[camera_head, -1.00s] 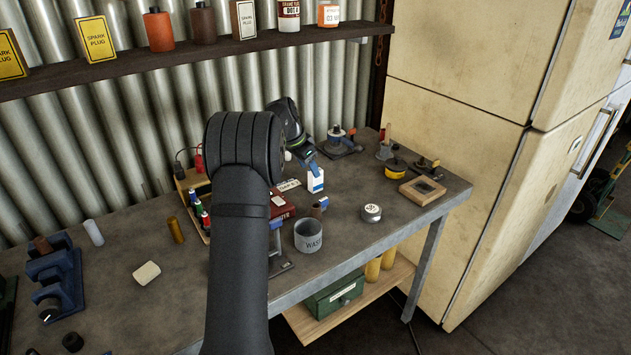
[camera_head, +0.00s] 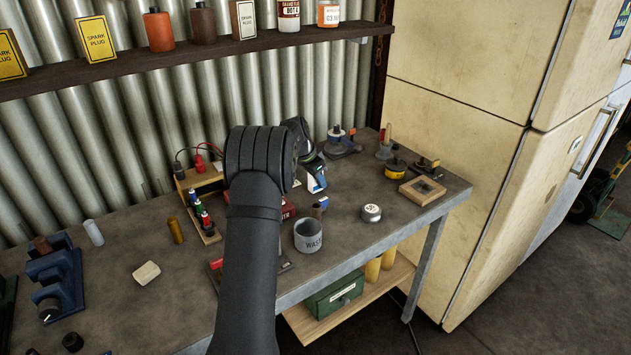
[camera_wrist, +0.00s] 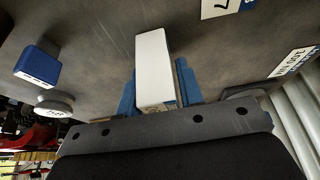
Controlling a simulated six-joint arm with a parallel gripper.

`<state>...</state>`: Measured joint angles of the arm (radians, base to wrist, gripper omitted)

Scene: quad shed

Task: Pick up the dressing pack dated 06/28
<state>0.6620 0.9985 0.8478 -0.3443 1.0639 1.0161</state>
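A white upright pack (camera_head: 314,185) with a blue lower part stands on the bench below my gripper. In the wrist view the white pack (camera_wrist: 153,60) lies between the blue fingers of my gripper (camera_wrist: 158,90). One finger is on each side of it; whether they touch it I cannot tell. In the head view my gripper (camera_head: 314,168) is largely hidden by my wrist. A blue and white pack (camera_wrist: 38,64), a white label marked 7 (camera_wrist: 217,8) and a label reading LOT (camera_wrist: 296,62) also show in the wrist view. No date is readable.
A grey WASTE cup (camera_head: 309,236) and a round tin (camera_head: 371,212) stand in front and to the right. A dark red box (camera_head: 289,209) is partly behind my arm. A wooden frame (camera_head: 422,190) lies at the right edge. The bench is clear in front of the frame.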

